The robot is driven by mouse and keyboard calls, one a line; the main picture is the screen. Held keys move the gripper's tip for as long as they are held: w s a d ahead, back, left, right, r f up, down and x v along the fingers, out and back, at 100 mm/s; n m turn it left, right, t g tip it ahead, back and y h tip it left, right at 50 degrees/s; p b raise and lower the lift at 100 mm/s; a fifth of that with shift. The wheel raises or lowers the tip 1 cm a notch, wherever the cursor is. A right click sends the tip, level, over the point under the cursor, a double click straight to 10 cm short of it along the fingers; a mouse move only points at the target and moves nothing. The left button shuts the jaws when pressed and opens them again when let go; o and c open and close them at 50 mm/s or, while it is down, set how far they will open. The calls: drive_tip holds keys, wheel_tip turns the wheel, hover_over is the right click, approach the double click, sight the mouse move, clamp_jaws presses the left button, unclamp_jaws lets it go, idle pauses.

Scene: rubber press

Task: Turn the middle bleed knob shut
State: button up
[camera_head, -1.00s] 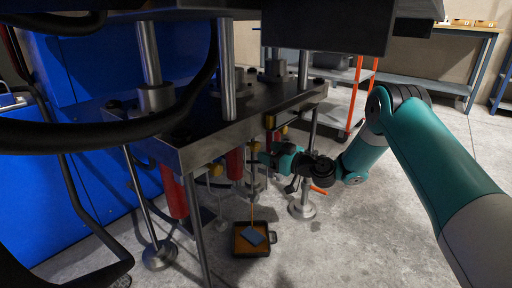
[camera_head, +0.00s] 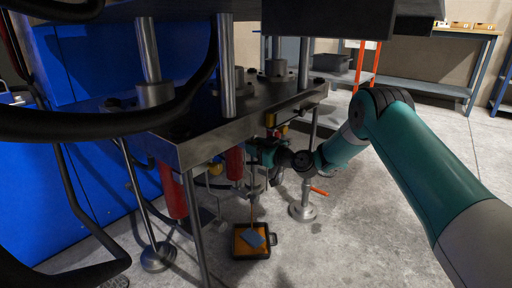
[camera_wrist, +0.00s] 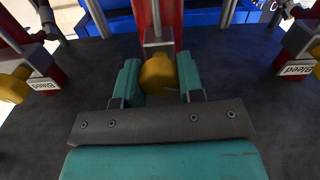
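The middle bleed knob (camera_wrist: 158,75) is a yellow round knob below a red cylinder, in the middle of the wrist view. My gripper (camera_wrist: 159,80) has its two teal fingers on either side of this knob, one left and one right. The fingers are apart and very close to the knob's sides; firm contact cannot be made out. In the head view my gripper (camera_head: 258,152) is under the press plate, and the knob there is hidden behind it.
Other yellow knobs on red cylinders stand at the left (camera_wrist: 14,86) and right (camera_wrist: 316,60), each beside a "Bleed" label. In the head view, the press plate (camera_head: 235,130) lies overhead, posts stand around, and a black tray (camera_head: 250,254) is on the floor.

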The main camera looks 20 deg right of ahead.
drive_tip(key=shift+m, duration=0.4)
drive_tip(key=m+p, duration=0.2)
drive_tip(key=shift+r+m, duration=0.1)
drive_tip(key=shift+m, duration=0.3)
drive_tip(key=m+p, duration=0.2)
drive_tip(key=m, duration=0.1)
drive_tip(key=shift+m, duration=0.4)
drive_tip(key=m+p, duration=0.1)
drive_tip(key=m, duration=0.2)
drive_tip(key=shift+d+p, duration=0.1)
drive_tip(key=shift+p, duration=0.25)
drive_tip(key=shift+m+p, duration=0.75)
drive_tip(key=shift+m, duration=1.25)
drive_tip(key=o, duration=0.9)
